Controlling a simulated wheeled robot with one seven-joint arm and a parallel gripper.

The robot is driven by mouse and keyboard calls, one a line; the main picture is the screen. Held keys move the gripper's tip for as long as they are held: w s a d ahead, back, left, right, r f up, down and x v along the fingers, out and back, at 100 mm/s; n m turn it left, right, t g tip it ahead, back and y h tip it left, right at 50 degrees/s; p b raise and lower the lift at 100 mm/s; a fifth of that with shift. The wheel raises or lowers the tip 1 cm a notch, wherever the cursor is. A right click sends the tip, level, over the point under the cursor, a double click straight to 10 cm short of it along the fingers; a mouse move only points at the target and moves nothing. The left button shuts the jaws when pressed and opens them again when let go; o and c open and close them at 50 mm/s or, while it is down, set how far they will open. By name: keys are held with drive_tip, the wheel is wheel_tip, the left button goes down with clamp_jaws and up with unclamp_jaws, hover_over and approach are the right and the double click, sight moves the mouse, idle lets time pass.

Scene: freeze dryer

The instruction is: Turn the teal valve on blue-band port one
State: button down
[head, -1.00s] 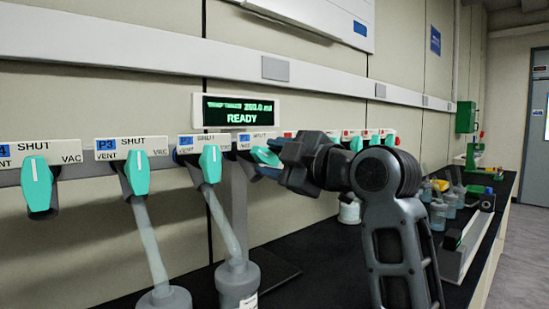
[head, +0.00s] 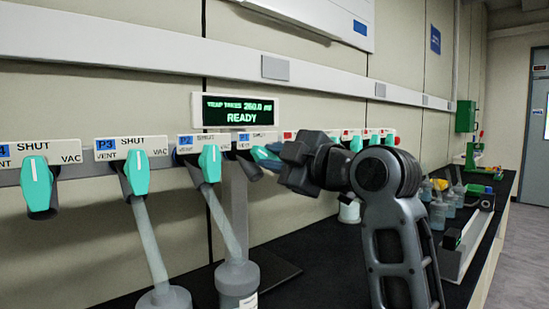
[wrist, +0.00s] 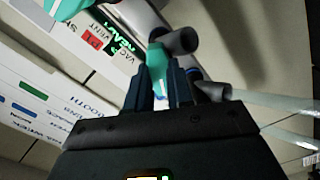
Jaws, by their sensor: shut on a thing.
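The teal valve handle (head: 262,153) at the blue-band P1 label (head: 244,138) lies tilted sideways, partly hidden by my fingers. My gripper (head: 273,160) reaches in from the right and is shut on this handle. In the wrist view the teal handle (wrist: 157,62) sits between the two dark fingertips (wrist: 160,84). The grey valve body behind it is partly visible. The exact angle of the handle is hard to tell.
Teal handles at P2 (head: 210,163) and P3 (head: 137,172) stand upright to the left, with another at the far left (head: 37,185). Red-labelled ports lie to the right behind my arm. A display (head: 235,111) reads READY. Flasks hang below P2 and P3.

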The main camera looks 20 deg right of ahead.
drive_tip(key=m+p, duration=0.3)
drive_tip(key=m, duration=0.2)
drive_tip(key=shift+a+m+p, duration=0.1)
drive_tip(key=shift+m+p, duration=0.25)
drive_tip(key=shift+m, duration=0.05)
drive_tip(key=m+p, duration=0.3)
drive_tip(key=m, duration=0.2)
drive_tip(key=shift+f+m, duration=0.1)
drive_tip(key=shift+m, duration=0.2)
drive_tip(key=shift+p, duration=0.3)
drive_tip(key=c, duration=1)
unclamp_jaws()
drive_tip(key=b+v, duration=0.1)
drive_tip(key=v, duration=0.6)
drive_tip(key=shift+s, duration=0.4)
